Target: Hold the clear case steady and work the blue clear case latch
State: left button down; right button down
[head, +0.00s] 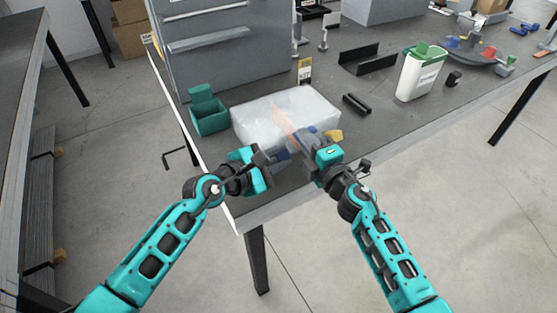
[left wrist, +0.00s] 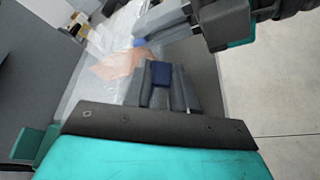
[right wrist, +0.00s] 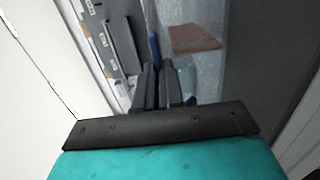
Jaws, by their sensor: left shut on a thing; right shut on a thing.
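The clear case (head: 250,125) is a translucent box near the table's front corner, with an orange-red piece (head: 284,118) showing through it. My left gripper (head: 281,157) is at its near side. In the left wrist view, its fingers are shut on a blue latch (left wrist: 162,76). My right gripper (head: 306,136) is at the case's near right side, close to the left one. In the right wrist view, its fingers are closed with a thin blue piece (right wrist: 154,50) at their tips, seemingly another latch; the exact contact is partly hidden.
A green open box (head: 209,117) stands left of the case. A grey cabinet (head: 230,62) stands behind. The table's front edge runs under my grippers.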

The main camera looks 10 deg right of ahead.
pick_arm(q)
jog(key=shift+w+r+n+g, duration=0.3)
jog(key=shift+n+g, duration=0.1)
jog(key=shift+n, duration=0.4)
jog(key=c, duration=0.9)
grip_release()
jog(key=shift+a, duration=0.1)
jog(key=shift+s+a+r, duration=0.15)
jog(key=shift+a+r, duration=0.05)
jog(key=shift+a, duration=0.25)
jog(key=shift+v, duration=3.45)
jog(key=shift+s+d, duration=0.1)
jog(key=shift+s, duration=0.1)
